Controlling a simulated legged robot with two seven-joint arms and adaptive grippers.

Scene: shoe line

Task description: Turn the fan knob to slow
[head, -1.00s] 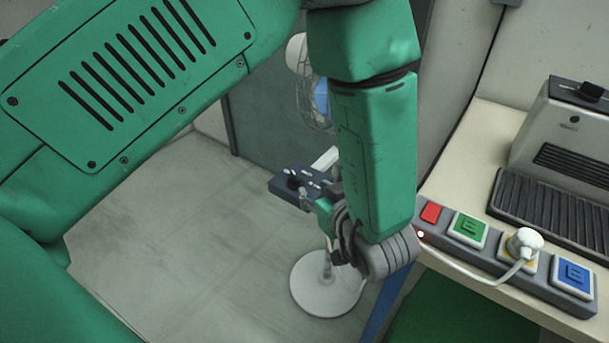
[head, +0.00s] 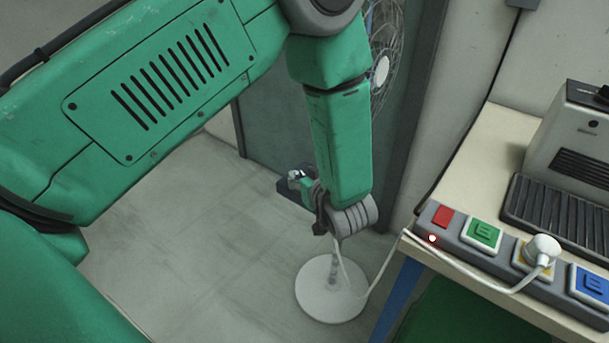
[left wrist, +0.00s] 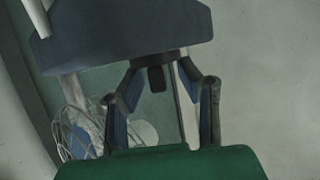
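The fan's dark blue control box (head: 290,188) is partly hidden by my left gripper (head: 309,188) in the head view. In the left wrist view, the box (left wrist: 130,30) fills the top, and the black fan knob (left wrist: 157,79) sticks out below it. My left gripper (left wrist: 162,66) has its two fingers spread on either side of the knob, with gaps visible at both sides. The wire-caged fan head (head: 384,65) shows behind my arm, and the round white fan base (head: 330,290) stands on the floor. The knob's setting cannot be read. My right gripper is not in view.
A table (head: 485,150) at the right holds a grey power strip (head: 508,257) with coloured sockets, a white plug (head: 541,250) and a grey machine (head: 575,135). The white cord hangs past the table edge. The floor left of the fan is clear.

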